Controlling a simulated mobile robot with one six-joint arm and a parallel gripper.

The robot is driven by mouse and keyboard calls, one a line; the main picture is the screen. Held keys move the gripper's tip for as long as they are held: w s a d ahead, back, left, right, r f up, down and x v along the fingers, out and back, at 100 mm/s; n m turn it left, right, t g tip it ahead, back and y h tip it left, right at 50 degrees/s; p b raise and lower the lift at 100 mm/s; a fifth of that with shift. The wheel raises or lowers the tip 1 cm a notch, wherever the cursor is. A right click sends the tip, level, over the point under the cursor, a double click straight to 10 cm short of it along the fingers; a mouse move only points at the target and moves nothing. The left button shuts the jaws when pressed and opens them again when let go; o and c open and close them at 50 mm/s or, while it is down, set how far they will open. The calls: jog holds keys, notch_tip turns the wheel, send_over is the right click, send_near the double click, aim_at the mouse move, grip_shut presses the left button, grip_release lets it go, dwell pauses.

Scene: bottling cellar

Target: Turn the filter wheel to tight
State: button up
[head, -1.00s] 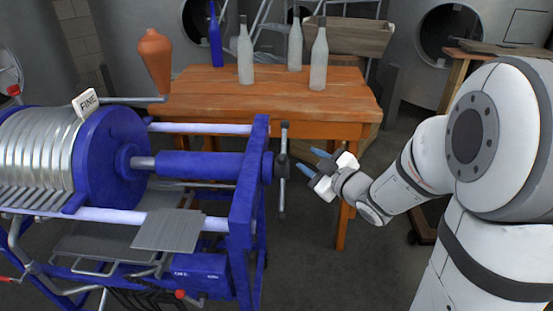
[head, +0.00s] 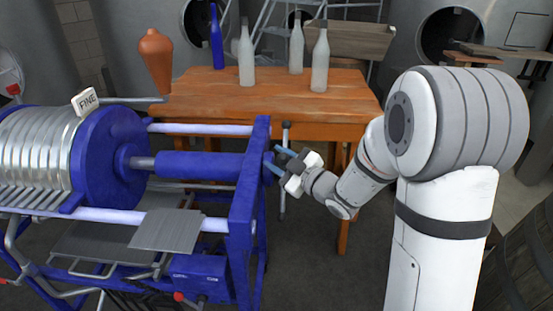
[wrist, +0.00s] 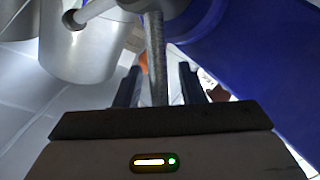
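The filter wheel (head: 286,132) is a grey bar handle at the right end of the blue filter press (head: 245,190). Its upper and lower bar ends show in the head view, while its hub is mostly hidden behind my gripper. My gripper (head: 275,160) is at the wheel, its blue fingertips pointing left. In the wrist view, a grey bar of the wheel (wrist: 156,60) runs between the two dark fingers of my gripper (wrist: 160,82). Gaps show on both sides of the bar, so the fingers are open around it.
A wooden table (head: 210,95) behind the press carries a blue bottle (head: 217,45) and several pale bottles (head: 320,65). A "FINE" sign (head: 85,101) stands on the press. A barrel (head: 520,255) is at the lower right.

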jog(key=shift+c, duration=0.6)
grip_shut()
